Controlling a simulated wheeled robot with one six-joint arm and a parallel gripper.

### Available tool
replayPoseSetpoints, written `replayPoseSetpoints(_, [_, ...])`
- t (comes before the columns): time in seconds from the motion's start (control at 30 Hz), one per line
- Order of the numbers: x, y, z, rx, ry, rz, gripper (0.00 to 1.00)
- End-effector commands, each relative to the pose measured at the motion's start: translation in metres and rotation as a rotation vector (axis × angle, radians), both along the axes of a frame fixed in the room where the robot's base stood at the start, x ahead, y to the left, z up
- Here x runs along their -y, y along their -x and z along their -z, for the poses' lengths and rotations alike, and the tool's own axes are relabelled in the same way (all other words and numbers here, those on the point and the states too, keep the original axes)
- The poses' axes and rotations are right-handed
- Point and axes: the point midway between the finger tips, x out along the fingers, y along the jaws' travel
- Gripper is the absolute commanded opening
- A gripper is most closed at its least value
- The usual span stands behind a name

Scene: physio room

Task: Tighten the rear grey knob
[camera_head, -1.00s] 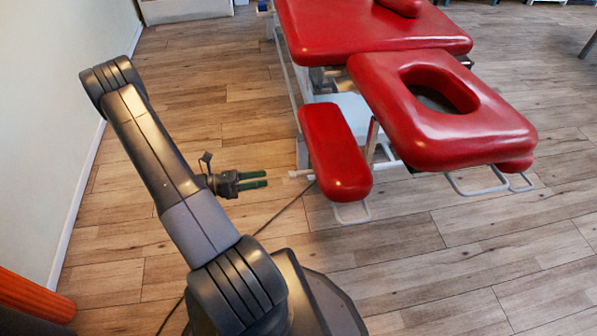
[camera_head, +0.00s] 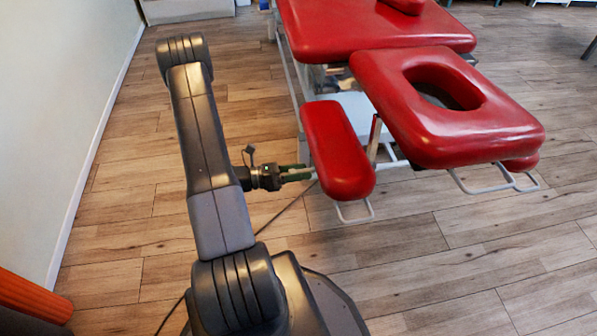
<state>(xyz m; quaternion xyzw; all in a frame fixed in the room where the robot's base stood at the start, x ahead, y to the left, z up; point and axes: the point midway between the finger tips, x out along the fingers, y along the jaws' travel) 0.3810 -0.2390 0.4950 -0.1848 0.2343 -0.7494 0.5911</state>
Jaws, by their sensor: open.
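The red massage table has a narrow red side pad (camera_head: 337,150) on its near left side. A small light grey knob (camera_head: 301,175) sticks out to the left from under that pad, on the frame. My gripper (camera_head: 298,173) reaches in from the left at the same height, its green fingers open and lying along the knob. From this view the knob appears between or just beside the fingers. I cannot tell whether they touch it. The pad's edge is right beside the fingertips. I cannot make out a second grey knob.
The red face-hole headrest (camera_head: 447,105) is right of the pad, with white wire handles (camera_head: 482,186) below it. A dark cable (camera_head: 280,213) runs over the wooden floor. An orange roll (camera_head: 32,295) lies at the lower left. The floor at right is clear.

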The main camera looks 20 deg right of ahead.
Motion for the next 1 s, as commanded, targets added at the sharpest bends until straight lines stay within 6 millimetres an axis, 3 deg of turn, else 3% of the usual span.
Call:
replayPoseSetpoints(0.23, [0.0005, 0.0002, -0.0002, 0.0, 0.0, 0.0, 0.71])
replayPoseSetpoints(0.47, [0.0004, 0.0003, -0.0001, 0.0, 0.0, 0.0, 0.28])
replayPoseSetpoints(0.5, [0.0004, 0.0003, -0.0001, 0.0, 0.0, 0.0, 0.26])
replayPoseSetpoints(0.77, [0.0004, 0.0002, 0.0007, 0.032, 0.007, 0.001, 0.26])
replayPoseSetpoints(1.0, [0.0002, 0.0004, 0.0016, 0.161, 0.038, 0.001, 0.26])
